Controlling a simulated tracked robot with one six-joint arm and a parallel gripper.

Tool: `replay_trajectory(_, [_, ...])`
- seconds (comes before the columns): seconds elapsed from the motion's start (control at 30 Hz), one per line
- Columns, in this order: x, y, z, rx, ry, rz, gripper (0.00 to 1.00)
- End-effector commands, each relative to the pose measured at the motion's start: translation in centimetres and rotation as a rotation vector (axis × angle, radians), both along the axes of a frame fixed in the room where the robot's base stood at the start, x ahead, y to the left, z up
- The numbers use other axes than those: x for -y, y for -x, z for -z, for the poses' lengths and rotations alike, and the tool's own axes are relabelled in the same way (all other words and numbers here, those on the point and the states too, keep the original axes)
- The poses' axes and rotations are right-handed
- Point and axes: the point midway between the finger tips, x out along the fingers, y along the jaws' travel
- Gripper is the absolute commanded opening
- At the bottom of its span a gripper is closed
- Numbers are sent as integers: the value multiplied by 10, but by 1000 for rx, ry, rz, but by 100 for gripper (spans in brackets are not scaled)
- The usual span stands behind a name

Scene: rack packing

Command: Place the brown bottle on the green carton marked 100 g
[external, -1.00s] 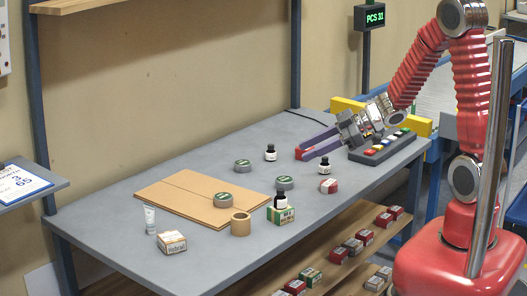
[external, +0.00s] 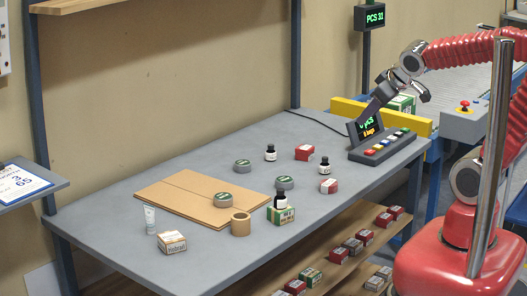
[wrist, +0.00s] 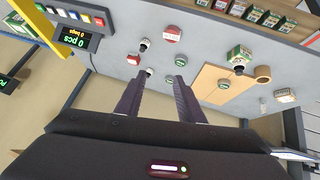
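A dark bottle (external: 280,200) with a white label stands upright on top of a green and white carton (external: 282,216) near the table's front edge. In the wrist view the bottle (wrist: 238,67) and the carton (wrist: 238,52) show at the right. The carton's print is too small to read. Two similar dark bottles stand on the table, one at the back (external: 270,152) and one to the right (external: 324,165). My gripper (wrist: 158,88) is open and empty, its two fingers apart in the wrist view. In the external view my gripper (external: 377,107) is raised by the display, away from the bottle.
Round tins (external: 242,166), red boxes (external: 305,152), a tape roll (external: 241,224), a white box (external: 172,242) and a tube (external: 150,219) are spread on the table. A flat brown cardboard (external: 175,193) lies at the left. A button panel (external: 384,148) stands at the right end.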

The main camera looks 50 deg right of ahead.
Motion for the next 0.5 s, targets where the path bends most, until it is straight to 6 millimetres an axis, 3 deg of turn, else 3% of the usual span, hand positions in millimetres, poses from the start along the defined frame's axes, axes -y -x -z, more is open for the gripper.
replay_trajectory(0.1, [-25,39,0,-73,-91,7,35])
replay_trajectory(0.23, [-49,72,2,-146,-172,-6,35])
replay_trajectory(0.33, [-59,85,3,-177,-206,-14,35])
replay_trajectory(0.5, [-61,88,4,-187,-214,-17,35])
